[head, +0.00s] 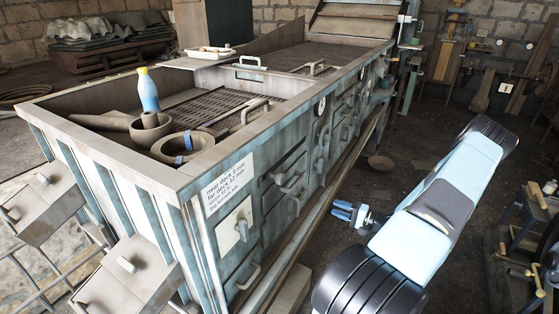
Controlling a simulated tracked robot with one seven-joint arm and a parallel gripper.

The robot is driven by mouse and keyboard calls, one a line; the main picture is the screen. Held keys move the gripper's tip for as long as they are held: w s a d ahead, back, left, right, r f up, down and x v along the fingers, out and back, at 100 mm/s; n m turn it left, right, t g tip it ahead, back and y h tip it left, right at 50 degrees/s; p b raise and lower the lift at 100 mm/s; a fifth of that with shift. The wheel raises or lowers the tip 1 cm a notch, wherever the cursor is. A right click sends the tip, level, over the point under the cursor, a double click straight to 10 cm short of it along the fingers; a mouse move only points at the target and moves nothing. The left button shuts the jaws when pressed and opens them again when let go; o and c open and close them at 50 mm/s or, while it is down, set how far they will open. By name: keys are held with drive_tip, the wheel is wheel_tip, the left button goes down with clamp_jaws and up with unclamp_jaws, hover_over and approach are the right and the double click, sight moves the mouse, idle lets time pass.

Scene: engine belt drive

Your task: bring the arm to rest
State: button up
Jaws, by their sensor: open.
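My gripper (341,210) is small and blue, near the middle right of the head view. Its fingers point left toward the side of a long grey-blue metal machine (262,215), and it looks apart from it. The gripper is open and nothing shows between its fingers. My arm, pale blue and black, runs from the bottom centre up to the right over the dark floor. The arm hides part of the floor behind it.
A small bowl (381,163) lies on the floor. Clutter lines the right edge; dark floor between is mostly clear.

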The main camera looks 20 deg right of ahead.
drive_tip(key=s+a+r+n+g+h, duration=0.1)
drive_tip(key=a+r+n+g, duration=0.2)
drive_tip(key=a+r+g, duration=0.5)
drive_tip(key=s+a+r+n+g+h, duration=0.1)
drive_tip(key=a+r+n, duration=0.3)
drive_tip(key=r, duration=0.7)
drive_tip(key=s+a+r+n+g+h, duration=0.1)
drive_tip(key=a+r+n+g, duration=0.1)
drive_tip(key=a+r+g, duration=0.6)
drive_tip(key=s+a+r+t+h, duration=0.4)
drive_tip(key=s+r, duration=0.6)
drive_tip(key=r, duration=0.1)
drive_tip(key=s+a+r+n+t+h, duration=0.1)
drive_tip(key=s+a+r+t+h, duration=0.3)
drive_tip(key=s+r, duration=0.6)
drive_tip(key=shift+a+r, duration=0.5)
drive_tip(key=shift+r, duration=0.15)
drive_tip(key=shift+s, duration=0.1)
